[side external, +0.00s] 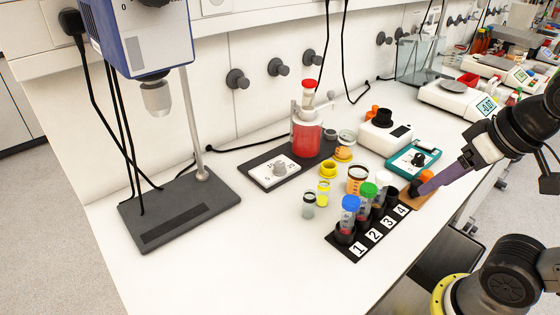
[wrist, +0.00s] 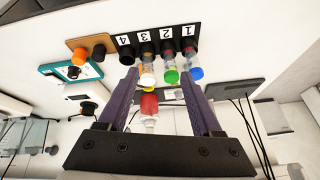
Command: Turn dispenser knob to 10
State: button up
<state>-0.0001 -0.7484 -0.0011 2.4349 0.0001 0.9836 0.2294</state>
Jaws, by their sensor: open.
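The dispenser is a red-filled bottle (side external: 307,136) with a white pump top, on a dark base. A white dial plate (side external: 262,177) with printed numbers lies at the base's front left, and the grey knob (side external: 280,169) sits on it. I cannot read which number the knob points to. My gripper (side external: 424,187) has purple fingers and is at the right, above the orange block by the tube rack, well apart from the knob. In the wrist view my gripper (wrist: 160,81) is open and empty, with the red bottle (wrist: 149,104) showing between the fingers. The knob is not clear there.
A black rack (side external: 374,236) numbered 1 to 4 holds capped tubes at the front. Small jars and cups (side external: 323,192) stand between rack and dispenser. A teal device (side external: 413,158) is at the right. A stirrer stand base (side external: 180,207) is at the left. The front left bench is clear.

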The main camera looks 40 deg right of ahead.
jog(key=w+r+m, duration=0.5)
jog(key=w+r, duration=0.3)
jog(key=r, duration=0.2)
jog(key=w+a+r+m+g, duration=0.1)
jog(key=w+r+m+g, duration=0.2)
jog(key=w, duration=0.9)
jog(key=m+g, duration=0.2)
send_over(280, 163)
notch_tip(280, 163, down, 14)
notch_tip(280, 163, down, 14)
grip_shut()
